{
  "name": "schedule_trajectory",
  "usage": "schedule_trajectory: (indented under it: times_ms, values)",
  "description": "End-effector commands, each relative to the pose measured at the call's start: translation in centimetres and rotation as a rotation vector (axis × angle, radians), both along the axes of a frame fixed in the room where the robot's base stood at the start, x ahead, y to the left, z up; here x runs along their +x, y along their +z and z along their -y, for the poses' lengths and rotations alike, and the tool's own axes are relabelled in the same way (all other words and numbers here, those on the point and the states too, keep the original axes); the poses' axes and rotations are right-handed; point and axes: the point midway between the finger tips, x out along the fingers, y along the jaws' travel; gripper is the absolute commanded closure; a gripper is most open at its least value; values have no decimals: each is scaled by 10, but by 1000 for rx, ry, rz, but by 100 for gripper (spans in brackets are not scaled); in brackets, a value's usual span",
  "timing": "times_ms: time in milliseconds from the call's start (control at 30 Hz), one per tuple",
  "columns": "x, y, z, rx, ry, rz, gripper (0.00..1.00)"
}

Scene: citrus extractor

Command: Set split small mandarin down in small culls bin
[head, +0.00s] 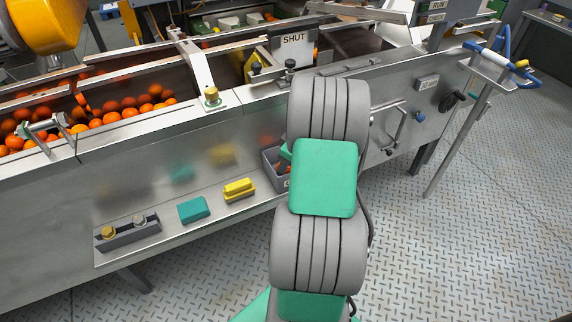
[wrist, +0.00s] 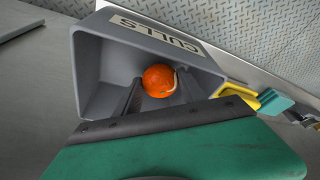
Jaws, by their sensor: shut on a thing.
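In the wrist view, an orange split small mandarin (wrist: 158,80) with a pale line down its right side sits between the dark fingers of my gripper (wrist: 152,92). My gripper is shut on it. The grey culls bin (wrist: 98,75), labelled CULLS, surrounds the mandarin and fingertips in this view. Whether the fruit touches the bin floor cannot be told. In the head view, the small bin (head: 271,166) is on the shelf, mostly hidden behind my arm. My gripper is almost wholly hidden there.
On the shelf left of the bin are a yellow block (head: 239,190), a teal block (head: 194,209) and a grey tray with round knobs (head: 127,232). Many oranges (head: 120,105) lie in the machine's trough above. A post and hose stand at right.

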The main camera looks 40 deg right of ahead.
Motion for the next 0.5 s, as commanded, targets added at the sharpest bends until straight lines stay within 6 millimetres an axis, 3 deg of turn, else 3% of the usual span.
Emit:
schedule_trajectory:
  times_ms: [333,367,500]
  values:
    - [0,-10,0,-1,0,0,93]
    - [0,-10,0,-1,0,0,51]
    - [0,-9,0,-1,0,0,40]
